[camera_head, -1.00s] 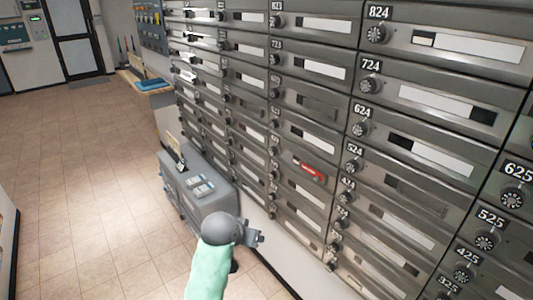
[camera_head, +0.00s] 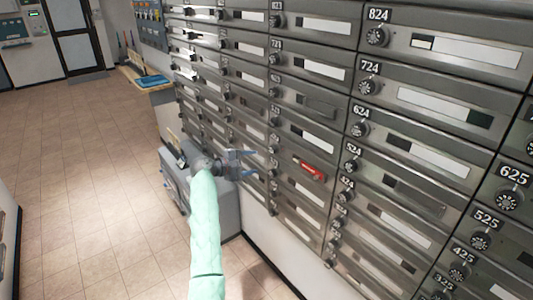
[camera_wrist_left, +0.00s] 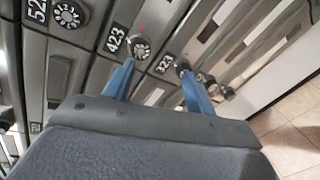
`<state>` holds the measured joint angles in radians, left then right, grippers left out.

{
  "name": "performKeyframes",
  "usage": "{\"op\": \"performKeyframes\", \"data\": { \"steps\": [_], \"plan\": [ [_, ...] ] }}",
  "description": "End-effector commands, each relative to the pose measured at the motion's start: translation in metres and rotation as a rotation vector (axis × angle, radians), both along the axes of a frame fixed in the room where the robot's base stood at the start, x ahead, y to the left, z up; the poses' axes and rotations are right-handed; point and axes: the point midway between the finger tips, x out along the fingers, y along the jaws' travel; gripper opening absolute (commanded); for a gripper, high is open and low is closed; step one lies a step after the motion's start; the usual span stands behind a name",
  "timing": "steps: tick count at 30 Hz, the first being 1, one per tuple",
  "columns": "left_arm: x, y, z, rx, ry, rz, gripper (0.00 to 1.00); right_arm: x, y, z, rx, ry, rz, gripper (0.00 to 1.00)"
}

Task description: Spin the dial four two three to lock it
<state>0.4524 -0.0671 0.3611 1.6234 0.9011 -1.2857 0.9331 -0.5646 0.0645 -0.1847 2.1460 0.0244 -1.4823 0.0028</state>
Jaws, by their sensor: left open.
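The dial of box 423 (camera_wrist_left: 140,47) shows in the left wrist view as a round numbered knob next to its 423 label (camera_wrist_left: 115,38). My left gripper (camera_head: 250,164) is open and empty in front of the mailbox wall. Its blue fingers (camera_wrist_left: 155,68) point at the boxes, with the 423 dial just beyond the tip of one finger and the 323 dial (camera_wrist_left: 182,68) beyond the other. I see no contact with the dial. In the head view the 423 dial is too small to read. My right gripper is out of view.
Rows of grey mailboxes fill the right, such as box 624 (camera_head: 420,155). A red tag (camera_head: 309,168) is on one door. A grey cabinet (camera_head: 215,205) stands on the floor below my left gripper. The tiled floor (camera_head: 90,180) at left is clear.

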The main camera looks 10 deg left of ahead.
Motion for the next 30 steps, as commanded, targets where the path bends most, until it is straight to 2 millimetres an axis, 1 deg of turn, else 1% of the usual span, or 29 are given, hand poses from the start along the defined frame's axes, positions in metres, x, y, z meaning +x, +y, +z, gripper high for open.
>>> {"op": "performKeyframes", "data": {
  "steps": [1, 5, 7, 9, 12, 15, 18, 23, 26, 30],
  "plan": [
    [0.005, 0.002, -0.008, -0.114, 0.054, 0.022, 0.56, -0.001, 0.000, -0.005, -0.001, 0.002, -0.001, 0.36],
    [0.015, 0.002, -0.018, -0.409, 0.197, 0.071, 0.56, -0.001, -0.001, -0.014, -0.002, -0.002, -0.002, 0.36],
    [0.018, 0.001, -0.017, -0.556, 0.269, 0.091, 0.56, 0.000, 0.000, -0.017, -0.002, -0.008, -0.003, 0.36],
    [0.021, 0.002, -0.012, -0.689, 0.335, 0.109, 0.56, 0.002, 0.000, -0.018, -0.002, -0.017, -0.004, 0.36],
    [0.023, 0.004, -0.005, -0.842, 0.418, 0.135, 0.56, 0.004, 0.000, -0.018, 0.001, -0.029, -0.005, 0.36],
    [0.024, 0.007, -0.003, -0.942, 0.488, 0.159, 0.56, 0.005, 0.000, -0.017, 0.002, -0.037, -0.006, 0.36],
    [0.025, 0.007, -0.003, -1.003, 0.540, 0.172, 0.56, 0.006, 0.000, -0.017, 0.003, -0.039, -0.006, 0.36],
    [0.028, 0.005, -0.002, -1.038, 0.572, 0.177, 0.56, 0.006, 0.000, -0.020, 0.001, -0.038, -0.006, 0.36],
    [0.034, -0.001, -0.001, -1.038, 0.573, 0.177, 0.56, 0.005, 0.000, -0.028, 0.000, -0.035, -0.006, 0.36],
    [0.049, -0.012, 0.000, -1.037, 0.573, 0.177, 0.56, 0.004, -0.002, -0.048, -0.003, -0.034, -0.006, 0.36]
  ]
}}
